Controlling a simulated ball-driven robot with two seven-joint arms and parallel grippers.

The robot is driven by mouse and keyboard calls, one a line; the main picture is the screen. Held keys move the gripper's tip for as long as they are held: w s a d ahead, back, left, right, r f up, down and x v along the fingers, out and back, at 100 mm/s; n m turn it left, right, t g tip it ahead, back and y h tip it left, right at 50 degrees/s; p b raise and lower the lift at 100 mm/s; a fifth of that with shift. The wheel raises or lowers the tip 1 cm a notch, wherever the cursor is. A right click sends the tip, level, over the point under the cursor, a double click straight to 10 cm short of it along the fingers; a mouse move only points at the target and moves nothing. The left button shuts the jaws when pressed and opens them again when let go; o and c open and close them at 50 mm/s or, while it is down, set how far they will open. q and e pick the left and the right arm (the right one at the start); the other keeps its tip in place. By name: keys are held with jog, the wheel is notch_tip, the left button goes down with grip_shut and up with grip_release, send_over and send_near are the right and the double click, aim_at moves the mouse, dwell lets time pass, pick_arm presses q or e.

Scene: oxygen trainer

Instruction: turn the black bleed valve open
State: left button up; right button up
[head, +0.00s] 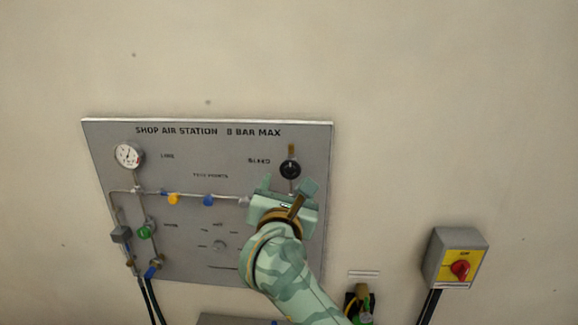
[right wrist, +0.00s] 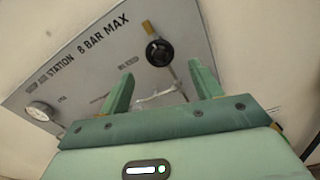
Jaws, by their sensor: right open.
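The black bleed valve (head: 290,169) is a round black knob at the upper right of the grey panel (head: 225,270), with a brass fitting above it and a pipe below. It also shows in the right wrist view (right wrist: 159,51), beyond the fingertips. My right gripper (head: 289,184) is green, in front of the panel just below the knob. In the right wrist view its two fingers (right wrist: 160,75) stand wide apart with nothing between them, and the knob lies ahead of the gap, apart from both fingers as far as I can tell. My left gripper is not in view.
The panel carries a white gauge (head: 129,156), a green knob (head: 145,232), a yellow fitting (head: 173,198) and a blue fitting (head: 208,200) on a pipe. A grey box with a red switch (head: 460,269) is on the wall at right. The wall above is bare.

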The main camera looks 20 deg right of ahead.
aim_at(290, 171)
jog(key=p+x, duration=0.1)
jog(key=x, duration=0.7)
jog(key=shift+w+d, duration=0.1)
jog(key=shift+w, duration=0.1)
jog(key=c, duration=1)
